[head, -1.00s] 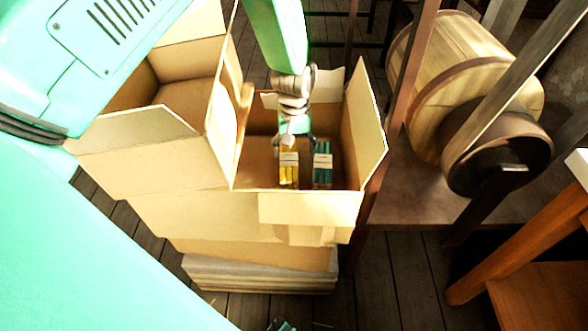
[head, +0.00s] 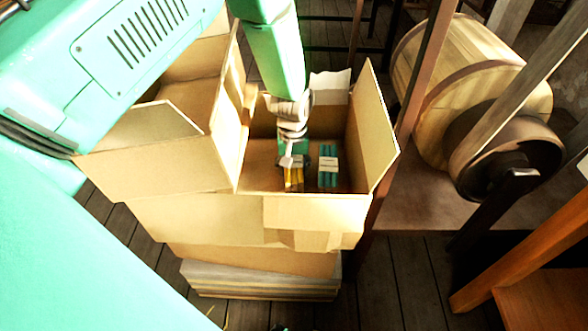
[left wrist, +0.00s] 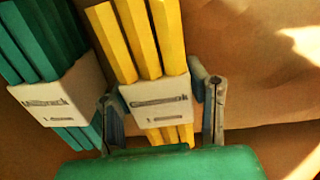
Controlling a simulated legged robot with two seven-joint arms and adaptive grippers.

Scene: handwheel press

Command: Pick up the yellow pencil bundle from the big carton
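The yellow pencil bundle (head: 293,178), wrapped in a white paper band, lies on the floor of the big carton (head: 205,217). My left gripper (head: 294,163) is down inside the carton over the bundle and covers part of it. In the left wrist view, the yellow bundle (left wrist: 148,60) is between the two fingers of the left gripper (left wrist: 163,98), one on each side of its band. The fingers are spread, very close to the band; a narrow gap shows at the right finger. My right gripper is not in view.
A green pencil bundle (head: 328,170) with a white band lies just right of the yellow one; it also shows in the left wrist view (left wrist: 55,65), close beside the left finger. Carton flaps (head: 372,125) stand up around the opening. A wooden drum (head: 470,70) stands to the right.

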